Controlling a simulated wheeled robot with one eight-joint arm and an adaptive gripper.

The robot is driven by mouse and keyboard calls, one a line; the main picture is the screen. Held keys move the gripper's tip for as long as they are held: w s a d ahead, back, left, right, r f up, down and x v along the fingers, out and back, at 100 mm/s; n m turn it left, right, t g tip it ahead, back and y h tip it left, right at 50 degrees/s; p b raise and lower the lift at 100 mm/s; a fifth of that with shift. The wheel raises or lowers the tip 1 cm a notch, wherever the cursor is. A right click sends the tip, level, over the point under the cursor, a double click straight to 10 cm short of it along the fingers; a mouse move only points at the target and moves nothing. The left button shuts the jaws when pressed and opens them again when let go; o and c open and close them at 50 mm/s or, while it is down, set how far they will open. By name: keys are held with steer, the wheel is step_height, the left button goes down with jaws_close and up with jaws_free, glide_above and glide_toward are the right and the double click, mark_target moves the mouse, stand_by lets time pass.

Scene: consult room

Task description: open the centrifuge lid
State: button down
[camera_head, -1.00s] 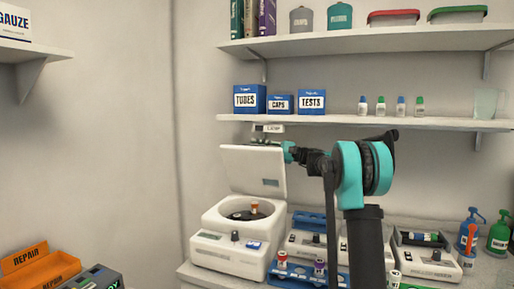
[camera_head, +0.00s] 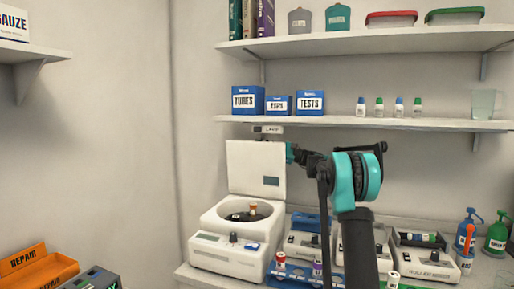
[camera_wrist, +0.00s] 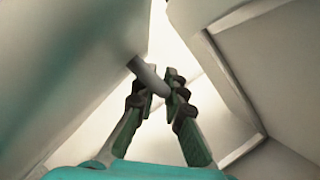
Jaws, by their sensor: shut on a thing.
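The white centrifuge (camera_head: 226,262) stands on the counter with its lid (camera_head: 250,165) raised nearly upright. The round bowl with a dark rotor (camera_head: 244,216) is exposed, and an orange-capped tube (camera_head: 253,208) stands in it. My gripper (camera_wrist: 160,86) is shut on a grey rod-like handle (camera_wrist: 148,76) in the wrist view, which appears to belong to the lid. In the head view, my gripper reaches the lid's upper right edge and its fingertips are hidden behind the lid.
A shelf (camera_head: 360,123) with blue boxes (camera_head: 248,100) and small bottles runs just above the lid. To the right of the centrifuge stand a blue tube rack (camera_head: 295,273) and a roller mixer (camera_head: 428,262). An orange bin (camera_head: 42,268) is at lower left.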

steer(key=shift+w+d+f+m+t, duration=0.1)
steer(key=shift+w+d+m+t, duration=0.1)
steer(key=shift+w+m, duration=0.25)
steer(key=shift+w+d+f+m+t, duration=0.15)
steer(key=shift+w+m+t, duration=0.1)
steer(key=shift+w, duration=0.25)
steer(key=c, duration=1.9)
jaws_free()
steer(key=shift+d, duration=0.1)
steer(key=v, duration=1.1)
steer(key=shift+d+f, duration=0.2)
steer(key=shift+d, duration=0.15)
